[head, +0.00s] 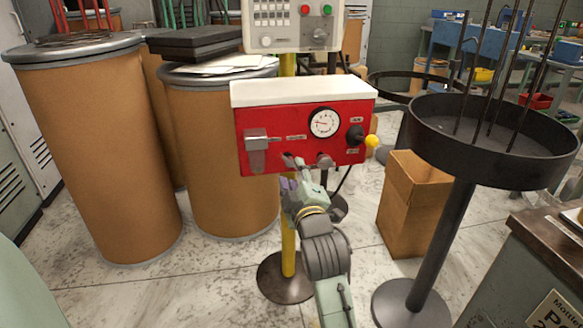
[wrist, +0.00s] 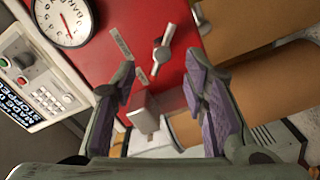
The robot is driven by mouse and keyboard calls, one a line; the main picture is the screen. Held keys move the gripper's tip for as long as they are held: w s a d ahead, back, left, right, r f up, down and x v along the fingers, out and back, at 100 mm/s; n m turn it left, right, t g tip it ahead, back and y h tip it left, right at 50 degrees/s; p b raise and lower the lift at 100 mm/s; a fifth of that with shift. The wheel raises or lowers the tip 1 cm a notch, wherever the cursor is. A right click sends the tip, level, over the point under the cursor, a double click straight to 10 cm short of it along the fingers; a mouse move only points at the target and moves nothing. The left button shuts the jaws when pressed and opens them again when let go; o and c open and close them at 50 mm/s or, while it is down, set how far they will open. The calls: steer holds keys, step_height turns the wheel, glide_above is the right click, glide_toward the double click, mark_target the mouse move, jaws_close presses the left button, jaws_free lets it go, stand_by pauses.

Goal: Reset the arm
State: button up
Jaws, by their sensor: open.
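The red control box (head: 285,127) with a white top stands on a yellow post. Its face carries a round gauge (head: 325,122), a grey lever (head: 257,150) at the left, a black knob and a yellow ball at the right. My gripper (head: 290,175) is in front of the box's lower middle, partly hiding its small controls. In the wrist view my gripper (wrist: 164,100) is open, with purple pads apart and nothing held. The grey lever (wrist: 145,115) shows beyond the gap between the fingers, and a small grey switch (wrist: 161,57) shows above it.
Large brown drums (head: 100,150) stand at the left. A black round tray (head: 480,140) on a pole with upright rods stands at the right, beside a cardboard box (head: 410,205). A white button panel (head: 292,22) is above the box. Some floor is free around my arm.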

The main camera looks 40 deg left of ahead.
steer(key=shift+s+d, duration=0.35)
steer(key=shift+d, duration=0.05)
